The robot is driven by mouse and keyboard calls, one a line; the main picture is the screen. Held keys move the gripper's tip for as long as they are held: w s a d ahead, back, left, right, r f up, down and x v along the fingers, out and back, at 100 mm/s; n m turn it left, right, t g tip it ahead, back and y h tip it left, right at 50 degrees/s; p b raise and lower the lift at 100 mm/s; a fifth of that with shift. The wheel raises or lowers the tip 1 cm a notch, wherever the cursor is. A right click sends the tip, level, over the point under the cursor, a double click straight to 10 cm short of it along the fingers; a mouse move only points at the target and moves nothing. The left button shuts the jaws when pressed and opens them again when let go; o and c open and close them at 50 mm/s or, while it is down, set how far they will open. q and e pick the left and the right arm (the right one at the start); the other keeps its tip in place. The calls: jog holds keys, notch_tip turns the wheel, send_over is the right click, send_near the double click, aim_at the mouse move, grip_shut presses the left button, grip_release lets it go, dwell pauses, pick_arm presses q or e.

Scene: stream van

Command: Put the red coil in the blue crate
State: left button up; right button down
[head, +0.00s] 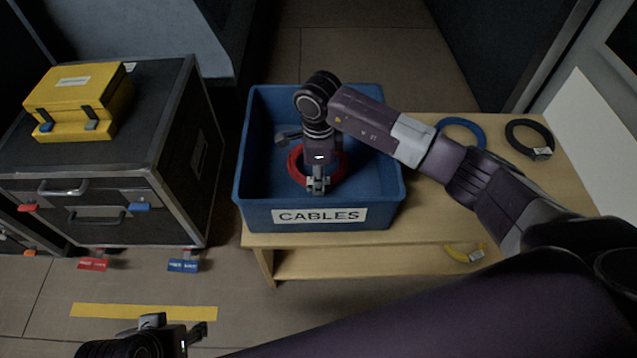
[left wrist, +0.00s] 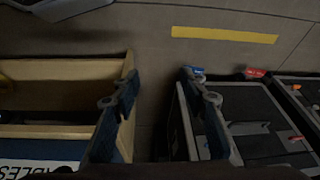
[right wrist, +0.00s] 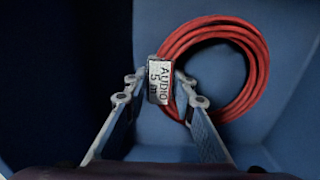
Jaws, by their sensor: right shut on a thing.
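The red coil (head: 297,168) is inside the blue crate (head: 255,200), which has a CABLES label on its front wall. In the right wrist view the red coil (right wrist: 262,62) shows a white tag reading AUDIO 5 m, and blue crate walls (right wrist: 200,12) surround it. My right gripper (head: 317,186) points down into the crate and is shut on the coil at its tag (right wrist: 159,80). Whether the coil touches the crate floor I cannot tell. My left gripper (left wrist: 165,92) is open and empty, low at the lower left of the head view (head: 195,333).
The crate stands on a wooden bench (head: 420,222). A blue coil (head: 462,122) and a black coil (head: 520,128) lie on its right, a yellow coil (head: 460,252) on the lower shelf. A black case (head: 180,140) bearing a yellow box (head: 75,92) stands left.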

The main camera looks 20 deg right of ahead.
jog(key=shift+w+f, duration=0.1)
jog(key=shift+f, duration=0.7)
pick_arm(q)
jog(key=shift+w+d, duration=0.15)
jog(key=shift+w, duration=0.35)
jog(key=shift+w+r+t, duration=0.1)
jog(key=shift+w+t, duration=0.3)
jog(key=shift+d, duration=0.1)
pick_arm(e)
jog(key=c, duration=1.6)
grip_release()
